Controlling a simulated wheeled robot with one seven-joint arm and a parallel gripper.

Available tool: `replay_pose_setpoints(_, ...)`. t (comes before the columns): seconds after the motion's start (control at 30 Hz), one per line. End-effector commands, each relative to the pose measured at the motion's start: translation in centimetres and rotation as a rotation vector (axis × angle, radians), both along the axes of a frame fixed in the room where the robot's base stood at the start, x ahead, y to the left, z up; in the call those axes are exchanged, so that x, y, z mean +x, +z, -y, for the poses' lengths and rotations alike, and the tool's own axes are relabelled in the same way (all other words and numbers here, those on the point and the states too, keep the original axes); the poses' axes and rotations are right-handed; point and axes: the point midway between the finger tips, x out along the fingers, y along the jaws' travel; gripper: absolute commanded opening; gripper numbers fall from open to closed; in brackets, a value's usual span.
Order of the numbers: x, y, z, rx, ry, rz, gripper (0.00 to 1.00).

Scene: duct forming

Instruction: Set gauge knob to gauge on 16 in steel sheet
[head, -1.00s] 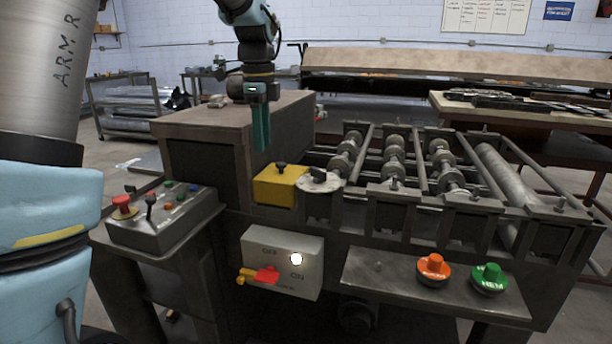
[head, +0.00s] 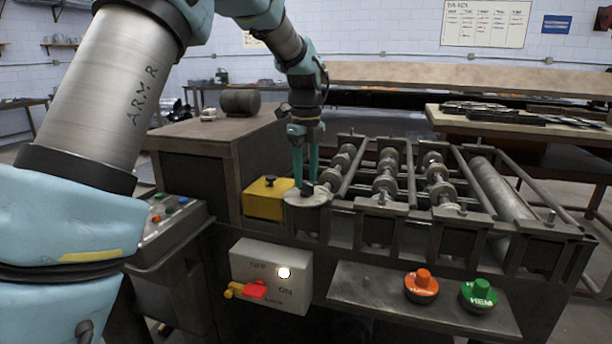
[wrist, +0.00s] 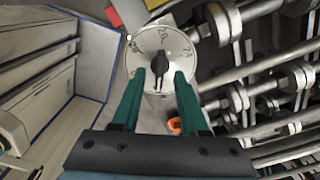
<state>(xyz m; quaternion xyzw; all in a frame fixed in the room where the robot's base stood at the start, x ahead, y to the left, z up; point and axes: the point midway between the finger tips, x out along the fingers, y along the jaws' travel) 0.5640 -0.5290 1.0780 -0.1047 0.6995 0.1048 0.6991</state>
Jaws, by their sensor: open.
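The gauge knob (wrist: 159,65) is a black pointer knob on a round pale dial (wrist: 146,45) with numbers around its face. In the head view the dial (head: 304,198) sits at the front left of the roller machine, and the knob (head: 307,187) stands on top of it. My gripper (head: 306,183) points down over the dial, its green fingers apart. In the wrist view my gripper (wrist: 160,75) has one finger on each side of the knob's near end, with gaps visible. The dial numbers are too blurred to read surely.
A yellow box (head: 265,199) with a black knob stands just left of the dial. Rollers and shafts (head: 387,178) fill the right. Below are a switch box (head: 270,275) with a red handle, and orange (head: 421,285) and green (head: 478,295) buttons on a shelf.

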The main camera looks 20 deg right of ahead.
Motion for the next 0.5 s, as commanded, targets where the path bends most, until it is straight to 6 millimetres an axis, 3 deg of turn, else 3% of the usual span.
replay_pose_setpoints(0.2, -0.04, -1.24, -0.01, 0.001, 0.0, 0.0, 0.44)
replay_pose_setpoints(0.43, -0.04, -1.29, -0.01, 0.0, 0.0, 0.0, 0.44)
replay_pose_setpoints(0.5, -0.03, -1.28, -0.01, 0.0, 0.0, 0.0, 0.37)
